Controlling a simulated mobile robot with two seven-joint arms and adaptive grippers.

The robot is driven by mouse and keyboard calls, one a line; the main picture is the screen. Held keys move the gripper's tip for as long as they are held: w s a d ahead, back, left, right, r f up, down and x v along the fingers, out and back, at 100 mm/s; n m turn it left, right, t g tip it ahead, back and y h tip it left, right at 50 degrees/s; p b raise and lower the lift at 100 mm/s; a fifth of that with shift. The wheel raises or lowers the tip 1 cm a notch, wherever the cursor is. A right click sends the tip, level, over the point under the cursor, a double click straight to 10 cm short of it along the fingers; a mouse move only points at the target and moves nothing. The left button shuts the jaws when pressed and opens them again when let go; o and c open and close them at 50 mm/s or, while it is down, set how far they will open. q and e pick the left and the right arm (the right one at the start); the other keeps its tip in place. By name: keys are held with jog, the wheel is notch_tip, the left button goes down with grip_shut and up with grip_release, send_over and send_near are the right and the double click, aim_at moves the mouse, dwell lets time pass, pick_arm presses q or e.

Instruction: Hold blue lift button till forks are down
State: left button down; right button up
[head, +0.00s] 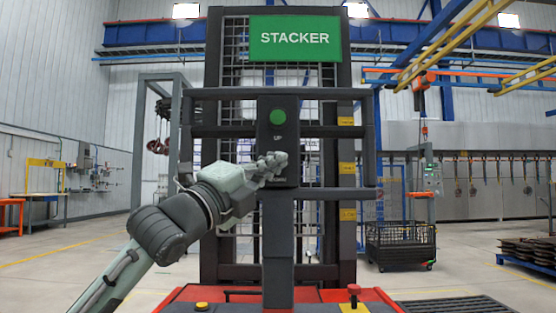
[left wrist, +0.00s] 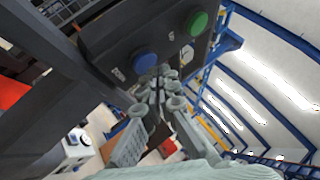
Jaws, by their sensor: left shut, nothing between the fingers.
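The stacker (head: 348,226) stands straight ahead under a green sign. Its dark button box (head: 278,112) carries a green button marked UP. In the left wrist view the blue button (left wrist: 145,62) shows on the box beside the green button (left wrist: 198,23). In the head view the blue button is hidden behind my left gripper (head: 278,164). That gripper is shut and empty, with its fingertips (left wrist: 160,75) at the blue button's edge in the wrist view. I cannot tell whether they touch or press it. The forks cannot be made out. My right gripper is not in view.
Dark horizontal rails of the stacker run above and below the button box. A red base with a yellow button (head: 202,306) and a red knob (head: 353,289) lies below. A black wire crate (head: 400,248) stands at right. Open floor lies to the left.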

pick_arm(q)
jog(key=shift+w, duration=0.1)
jog(key=shift+w+p, duration=0.35)
jog(key=shift+w, duration=0.1)
dwell(0.6)
jog(key=shift+s, duration=0.15)
dwell(2.1)
jog(key=shift+s, duration=0.7)
jog(key=shift+s, duration=2.5)
